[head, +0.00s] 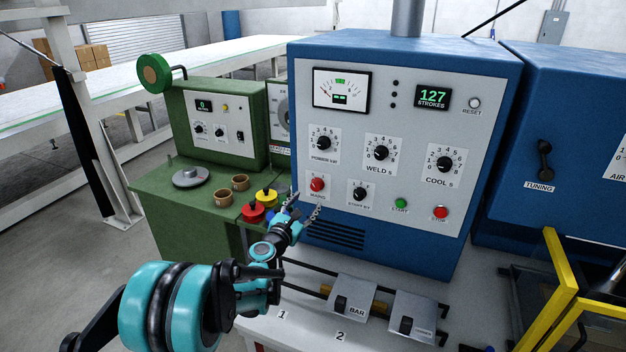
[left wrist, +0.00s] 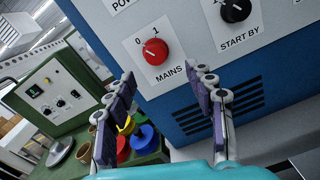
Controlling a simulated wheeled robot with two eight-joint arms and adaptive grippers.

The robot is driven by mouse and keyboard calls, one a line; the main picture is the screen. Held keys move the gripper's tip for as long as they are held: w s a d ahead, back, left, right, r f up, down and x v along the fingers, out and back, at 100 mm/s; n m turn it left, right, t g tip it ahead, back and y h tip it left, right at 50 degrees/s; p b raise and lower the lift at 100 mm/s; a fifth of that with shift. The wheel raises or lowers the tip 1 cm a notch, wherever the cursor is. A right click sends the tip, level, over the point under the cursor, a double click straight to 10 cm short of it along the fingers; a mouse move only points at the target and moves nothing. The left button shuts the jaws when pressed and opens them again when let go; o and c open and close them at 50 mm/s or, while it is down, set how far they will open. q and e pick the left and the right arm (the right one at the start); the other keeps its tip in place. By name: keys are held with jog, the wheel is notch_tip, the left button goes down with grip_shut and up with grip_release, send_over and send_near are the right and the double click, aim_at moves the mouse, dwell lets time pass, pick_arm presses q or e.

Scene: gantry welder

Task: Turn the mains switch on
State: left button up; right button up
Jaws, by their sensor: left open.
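The mains switch (head: 317,184) is a red rotary knob on a white plate marked MAINS, low on the left of the blue welder's grey front panel. It also shows in the left wrist view (left wrist: 155,52), with 0 and 1 printed above it; which mark it points to is hard to tell. My left gripper (head: 306,204) is open and empty, just below and in front of the knob. In the left wrist view its two fingers (left wrist: 166,78) stand apart, with the knob beyond and above the gap, apparently untouched. My right gripper is not in view.
The start-by knob (head: 360,194) is right of the mains switch, then the green start button (head: 400,203) and red stop button (head: 440,212). A green bench (head: 165,205) with coloured pots stands left. Rails with a bar block (head: 352,296) lie below the panel.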

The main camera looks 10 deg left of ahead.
aim_at(315, 188)
pick_arm(q)
jog(key=shift+n, duration=0.5)
jog(key=x, duration=0.8)
jog(key=shift+w+a, duration=0.15)
jog(key=shift+a, duration=0.2)
jog(key=c, duration=1.2)
